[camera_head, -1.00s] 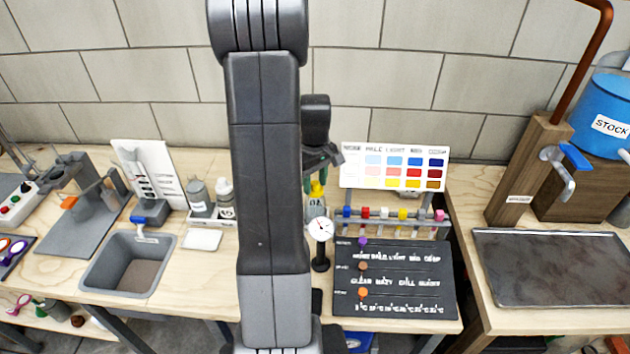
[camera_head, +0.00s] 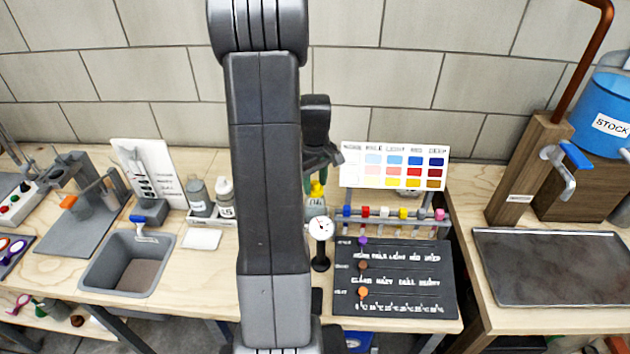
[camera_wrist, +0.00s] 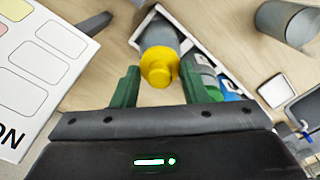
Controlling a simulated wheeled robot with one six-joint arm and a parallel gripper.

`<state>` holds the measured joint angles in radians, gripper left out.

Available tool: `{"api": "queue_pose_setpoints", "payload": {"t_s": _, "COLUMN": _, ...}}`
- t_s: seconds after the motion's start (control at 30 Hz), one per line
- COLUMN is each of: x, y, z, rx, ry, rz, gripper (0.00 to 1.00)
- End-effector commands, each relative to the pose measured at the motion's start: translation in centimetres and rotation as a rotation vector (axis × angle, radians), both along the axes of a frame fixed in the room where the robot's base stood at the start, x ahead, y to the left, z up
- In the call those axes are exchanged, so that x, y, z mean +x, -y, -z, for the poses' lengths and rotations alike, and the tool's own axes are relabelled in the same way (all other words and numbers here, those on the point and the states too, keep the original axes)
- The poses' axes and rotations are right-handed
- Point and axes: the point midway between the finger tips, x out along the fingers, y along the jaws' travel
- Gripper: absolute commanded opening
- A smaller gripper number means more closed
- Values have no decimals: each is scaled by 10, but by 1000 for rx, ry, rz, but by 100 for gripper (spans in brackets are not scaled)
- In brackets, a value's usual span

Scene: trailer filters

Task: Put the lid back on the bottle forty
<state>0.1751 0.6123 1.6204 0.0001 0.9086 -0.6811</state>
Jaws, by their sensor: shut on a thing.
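The yellow lid (camera_wrist: 158,62) is between the two green fingers of my gripper (camera_wrist: 159,75), which is shut on it. In the head view the yellow lid (camera_head: 317,189) shows just below my gripper, partly hidden by my arm. A pale bottle (camera_head: 315,208) stands directly under the lid, half hidden behind the gauge. In the wrist view a grey-blue bottle body (camera_wrist: 160,33) shows just beyond the lid. I cannot tell whether the lid touches the bottle's neck. The number on this bottle is not readable.
A dial gauge (camera_head: 320,229) stands close in front of the bottle. To the right are a rack of coloured caps (camera_head: 390,216), a colour chart (camera_head: 395,168) and a black board (camera_head: 395,275). Other bottles (camera_head: 199,197) stand left of my arm, near the sink (camera_head: 128,264).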

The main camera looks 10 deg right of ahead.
Motion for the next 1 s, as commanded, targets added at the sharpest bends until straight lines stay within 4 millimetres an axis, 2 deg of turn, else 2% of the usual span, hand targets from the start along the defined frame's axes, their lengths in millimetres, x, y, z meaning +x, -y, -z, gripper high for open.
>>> {"api": "queue_pose_setpoints", "payload": {"t_s": 0.47, "x": 0, "y": 0, "z": 0, "rx": 0, "ry": 0, "rz": 0, "gripper": 19}}
{"api": "queue_pose_setpoints", "payload": {"t_s": 0.5, "x": 0, "y": 0, "z": 0, "rx": 0, "ry": 0, "rz": 0, "gripper": 48}}
{"api": "queue_pose_setpoints", "payload": {"t_s": 0.6, "x": 0, "y": 0, "z": 0, "rx": 0, "ry": 0, "rz": 0, "gripper": 65}}
{"api": "queue_pose_setpoints", "payload": {"t_s": 0.8, "x": 0, "y": 0, "z": 0, "rx": 0, "ry": 0, "rz": 0, "gripper": 65}}
{"api": "queue_pose_setpoints", "payload": {"t_s": 0.9, "x": 0, "y": 0, "z": 0, "rx": 0, "ry": 0, "rz": 0, "gripper": 85}}
{"api": "queue_pose_setpoints", "payload": {"t_s": 1.0, "x": 0, "y": 0, "z": 0, "rx": 0, "ry": 0, "rz": 0, "gripper": 87}}
